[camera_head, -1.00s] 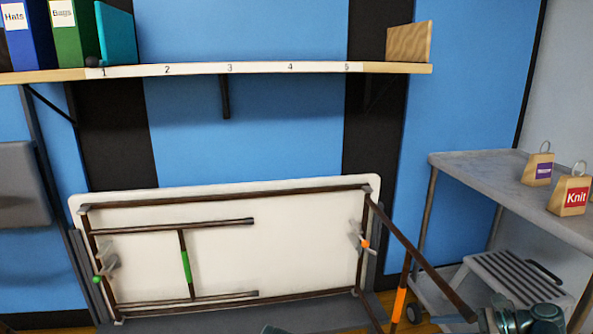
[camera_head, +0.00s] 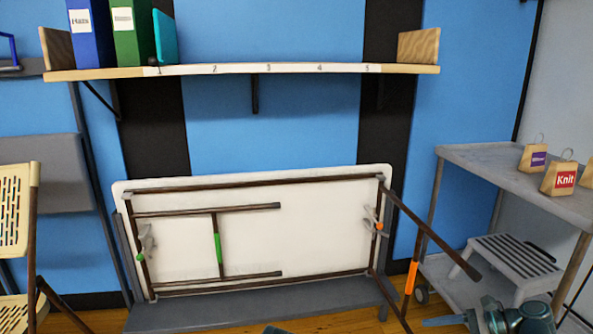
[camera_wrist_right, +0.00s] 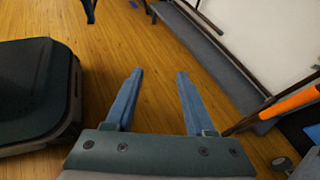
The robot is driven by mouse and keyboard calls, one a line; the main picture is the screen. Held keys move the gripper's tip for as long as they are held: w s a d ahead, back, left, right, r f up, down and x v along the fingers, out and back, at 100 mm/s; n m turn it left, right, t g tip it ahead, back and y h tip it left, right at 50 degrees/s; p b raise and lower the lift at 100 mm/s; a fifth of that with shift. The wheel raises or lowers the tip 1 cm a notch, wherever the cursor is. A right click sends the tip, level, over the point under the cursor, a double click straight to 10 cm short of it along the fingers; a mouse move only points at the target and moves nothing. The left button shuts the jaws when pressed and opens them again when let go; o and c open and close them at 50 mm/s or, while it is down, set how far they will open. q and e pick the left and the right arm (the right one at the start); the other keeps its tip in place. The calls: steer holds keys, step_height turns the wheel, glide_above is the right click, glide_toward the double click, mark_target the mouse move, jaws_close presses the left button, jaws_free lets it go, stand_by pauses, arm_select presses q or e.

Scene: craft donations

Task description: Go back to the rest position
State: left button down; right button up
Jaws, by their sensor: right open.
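In the right wrist view my right gripper (camera_wrist_right: 159,78) points out over the wooden floor. Its two blue fingers are apart with only floor between them, and it holds nothing. My left gripper is in neither view.
A folded table (camera_head: 310,240) leans on its side against the blue wall, legs outward. Above is a numbered shelf (camera_head: 330,69) with binders at its left. A grey cart (camera_head: 480,158) with paper bags stands right, a folding chair (camera_head: 16,205) left.

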steer(key=s+a+f+n+g+h+p, duration=0.1)
steer(key=s+a+n+g+h+p, duration=0.2)
steer(key=a+n, duration=0.55)
steer(key=s+a+n+h+p, duration=0.4)
steer(key=a+n+h, duration=0.2)
steer(key=a+n, duration=0.3)
steer(key=s+a+f+n+g+h+p, duration=0.1)
steer(key=s+a+n+g+h+p, duration=0.2)
steer(key=a+n, duration=0.6)
step_height(320, 180, up, 38)
steer(key=m+t+h+p, duration=0.1)
steer(key=p, duration=3.6)
steer(key=shift+s+a+f+p, duration=0.2)
steer(key=shift+s+a+p, duration=0.15)
steer(key=shift+a+p, duration=0.1)
